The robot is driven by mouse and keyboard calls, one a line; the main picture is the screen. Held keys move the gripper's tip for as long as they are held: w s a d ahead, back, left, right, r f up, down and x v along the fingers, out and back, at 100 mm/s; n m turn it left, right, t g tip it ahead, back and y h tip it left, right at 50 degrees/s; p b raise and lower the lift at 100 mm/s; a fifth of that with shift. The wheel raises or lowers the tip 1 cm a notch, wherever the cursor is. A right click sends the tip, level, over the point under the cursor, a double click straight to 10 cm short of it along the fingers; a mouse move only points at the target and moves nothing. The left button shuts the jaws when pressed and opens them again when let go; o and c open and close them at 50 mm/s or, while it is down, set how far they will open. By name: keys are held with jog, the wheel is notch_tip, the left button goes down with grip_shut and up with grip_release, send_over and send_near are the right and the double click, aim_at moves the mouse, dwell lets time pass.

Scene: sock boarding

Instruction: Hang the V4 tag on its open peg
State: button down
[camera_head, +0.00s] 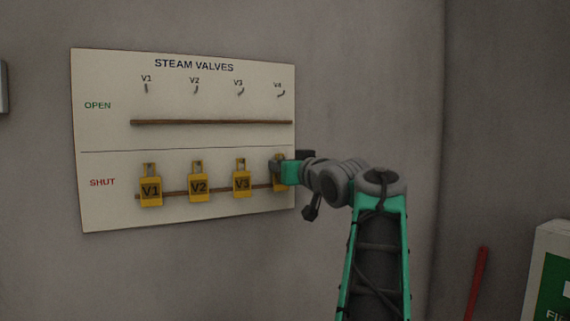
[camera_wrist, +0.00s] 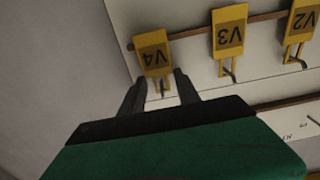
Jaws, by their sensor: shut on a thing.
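The yellow V4 tag (camera_wrist: 153,54) is at the right end of the SHUT row, upside down in the wrist view. In the head view the V4 tag (camera_head: 279,182) is partly hidden by my gripper (camera_head: 277,167). In the wrist view my gripper (camera_wrist: 160,82) has a finger on each side of the tag's narrow top end and is shut on it. The tag is still at its place in the SHUT row; whether its loop is on its peg is not clear. The V4 open peg (camera_head: 281,93), a small dark hook at the board's upper right, is empty.
The V1 (camera_head: 151,190), V2 (camera_head: 199,187) and V3 (camera_head: 242,183) tags hang in the SHUT row. A wooden rail (camera_head: 210,122) crosses the board (camera_head: 100,140) below the open pegs. A red bar (camera_head: 477,285) and a green-and-white box (camera_head: 550,275) stand at lower right.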

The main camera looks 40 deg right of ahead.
jog(key=c, duration=0.9)
grip_release()
jog(key=shift+f, duration=0.1)
